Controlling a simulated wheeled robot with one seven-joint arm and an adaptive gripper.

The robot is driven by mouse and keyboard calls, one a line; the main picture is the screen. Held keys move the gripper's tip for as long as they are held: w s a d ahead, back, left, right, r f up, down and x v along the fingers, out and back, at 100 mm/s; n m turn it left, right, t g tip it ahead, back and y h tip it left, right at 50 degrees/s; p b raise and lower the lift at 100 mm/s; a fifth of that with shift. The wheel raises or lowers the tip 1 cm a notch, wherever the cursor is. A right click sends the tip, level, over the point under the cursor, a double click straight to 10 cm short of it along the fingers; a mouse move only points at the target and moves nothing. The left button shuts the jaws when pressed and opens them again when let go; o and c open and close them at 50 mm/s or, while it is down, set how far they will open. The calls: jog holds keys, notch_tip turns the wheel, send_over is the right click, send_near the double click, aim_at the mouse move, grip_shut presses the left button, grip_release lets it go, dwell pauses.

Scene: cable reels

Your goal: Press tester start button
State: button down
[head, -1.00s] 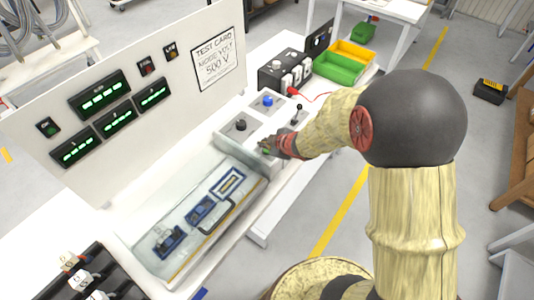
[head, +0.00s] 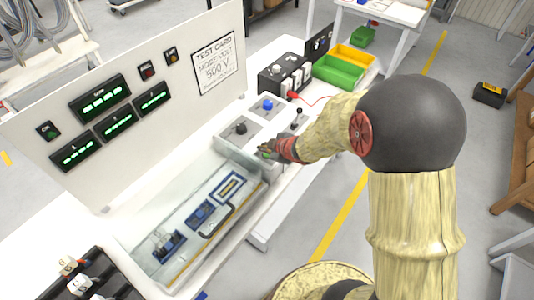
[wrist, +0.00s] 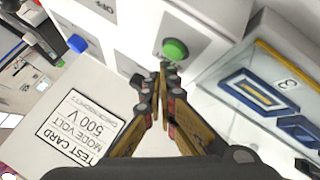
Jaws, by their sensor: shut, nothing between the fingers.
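The green start button (wrist: 175,50) is a round domed button on a white panel of the tester's control box. My gripper (wrist: 166,76) is shut and empty, its fingertips just below the button in the wrist view. A small gap shows between tips and button in that picture; I cannot tell the depth or whether they touch. In the head view my gripper (head: 264,152) is at the front of the control box and mostly hides the button. The tester's display panel (head: 120,165) stands upright behind, with green digits and a test card (head: 215,60) reading 500 V.
A clear-covered tray (head: 150,262) with blue fixtures lies left of my gripper. A black knob (head: 240,127), a blue knob (head: 267,104) and a lever (head: 298,117) stand on the control box. Green (head: 338,68) and yellow (head: 355,55) bins are farther back.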

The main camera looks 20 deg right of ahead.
aim_at(266, 155)
dwell(0.4)
jog(key=shift+f+b, duration=0.3)
jog(key=shift+f, duration=0.15)
jog(key=shift+f+b, duration=0.35)
jog(key=shift+f, duration=0.1)
dwell(0.6)
jog(key=shift+r, duration=0.1)
jog(key=shift+r+p, duration=0.75)
jog(key=shift+p, duration=0.1)
notch_tip(266, 155, up, 5)
jog(key=p, duration=0.5)
jog(key=shift+r, duration=0.1)
dwell(0.7)
